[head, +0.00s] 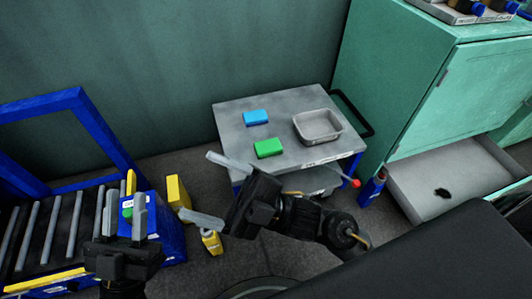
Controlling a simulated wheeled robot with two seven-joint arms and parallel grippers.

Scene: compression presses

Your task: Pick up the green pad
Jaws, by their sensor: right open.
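The green pad (268,148) lies flat on the grey top of a small cart (290,105), near its front left. A blue pad (255,117) lies behind it. My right gripper (195,184) is open and empty. Its two long fingers point left, in front of the cart's left side in the picture, and the green pad is not between them. My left gripper (125,197) is at the lower left with its fingers pointing up and apart, nothing seen held. It is well away from the pad, in front of a blue box with a green button.
A grey metal tray (318,128) stands on the cart, right of the pads. A green cabinet (432,80) with an open drawer (440,180) is at the right. A roller conveyor (55,235) with a blue frame is at the left. Yellow containers (178,192) stand on the floor between.

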